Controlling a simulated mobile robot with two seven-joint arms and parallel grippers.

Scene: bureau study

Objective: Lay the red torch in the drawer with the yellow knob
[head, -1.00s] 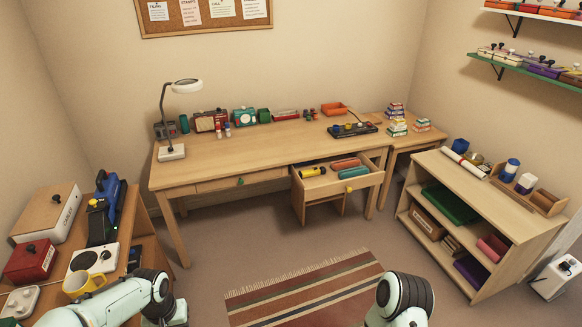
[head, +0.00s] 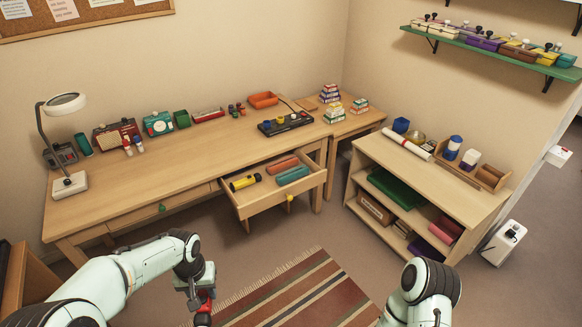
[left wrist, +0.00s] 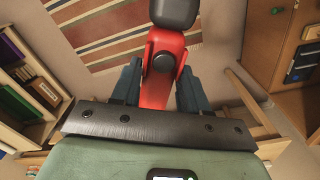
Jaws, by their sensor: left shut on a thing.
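The red torch (left wrist: 160,82), with a dark grey head, is between the jaws of my left gripper (left wrist: 155,90) in the left wrist view. In the head view my left gripper (head: 203,292) is low, in front of the desk, with the red torch (head: 205,301) partly showing below it. The drawer with the yellow knob (head: 290,198) stands open, right of and beyond this gripper. The drawer (head: 262,208) holds a yellow torch (head: 245,182), an orange-red roll (head: 283,164) and a teal roll (head: 292,175). Its front part shows some bare floor. My right gripper is out of view.
The desk (head: 180,160) carries a lamp (head: 68,183), radios and a control box (head: 285,123) towards the back. A drawer with a green knob (head: 162,208) is shut. A low shelf unit (head: 430,175) stands at the right. A striped rug (head: 300,290) lies in front.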

